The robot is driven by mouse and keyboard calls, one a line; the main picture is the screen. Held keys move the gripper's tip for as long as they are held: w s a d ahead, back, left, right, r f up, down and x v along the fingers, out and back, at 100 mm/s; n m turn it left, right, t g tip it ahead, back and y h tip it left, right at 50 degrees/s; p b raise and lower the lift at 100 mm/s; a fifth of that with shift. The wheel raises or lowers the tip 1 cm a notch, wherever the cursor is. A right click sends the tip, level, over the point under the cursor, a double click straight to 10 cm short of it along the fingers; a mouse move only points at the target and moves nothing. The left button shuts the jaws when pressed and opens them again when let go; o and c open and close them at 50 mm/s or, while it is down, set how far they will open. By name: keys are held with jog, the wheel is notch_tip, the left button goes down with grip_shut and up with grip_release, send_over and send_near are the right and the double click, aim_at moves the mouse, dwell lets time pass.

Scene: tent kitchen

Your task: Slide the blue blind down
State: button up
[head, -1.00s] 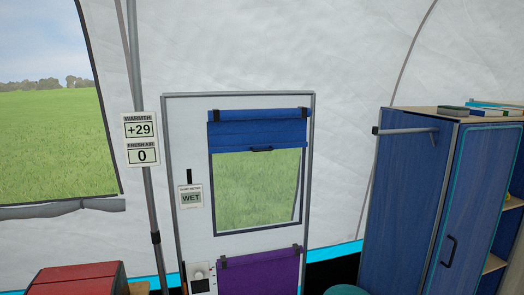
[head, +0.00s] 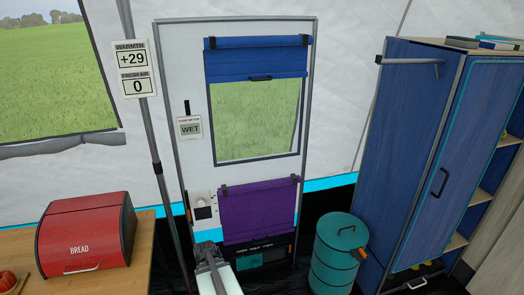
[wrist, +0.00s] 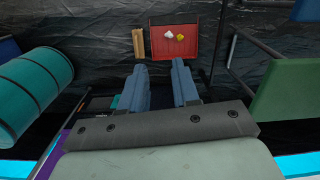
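The blue blind (head: 240,66) hangs from a bar at the top of the window in the white panel (head: 186,75). It covers the upper part of the window. A dark handle (head: 261,78) sits at its lower edge, and grass shows through the window below. My gripper (head: 208,250) is low in the head view, in front of the panel's lower left part, well below the blind. In the wrist view my gripper (wrist: 159,68) has its two fingers apart with nothing between them. The blind is not seen in the wrist view.
A purple blind (head: 258,212) hangs lower on the panel, beside a white knob box (head: 204,211). A teal drum (head: 335,255) and blue cabinet (head: 398,150) stand right. A red bread box (head: 85,235) is left. The wrist view shows a red tray (wrist: 160,45).

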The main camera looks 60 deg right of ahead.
jog(key=s+d+r+m+t+h, duration=0.2)
jog(key=d+r+m+h, duration=0.1)
jog(key=d+r, duration=1.3)
jog(key=s+d+r+m+t+h, duration=0.2)
jog(key=d+r+t, duration=0.1)
jog(key=d+r, duration=1.25)
jog(key=s+d+r+m+t+h, duration=0.1)
jog(key=s+d+r+m+h, duration=0.1)
jog(key=r, duration=0.9)
jog(key=s+d+r+m+t+h, duration=0.1)
jog(key=s+d+r+h, duration=0.1)
jog(key=r, duration=0.9)
jog(key=m+t+h, duration=0.1)
jog(key=m+t, duration=0.1)
jog(key=m, duration=0.1)
send_near(262, 80)
jog(key=s+a+f, duration=0.4)
jog(key=s+f, duration=0.1)
jog(key=f, duration=0.1)
notch_tip(262, 80, up, 5)
jog(key=w+d+m+t+h, duration=0.1)
jog(key=w+d+m+t, duration=0.1)
jog(key=m, duration=0.6)
jog(key=x, duration=1.3)
jog(key=shift+w+d, duration=0.15)
jog(key=shift+w, duration=0.1)
grip_shut()
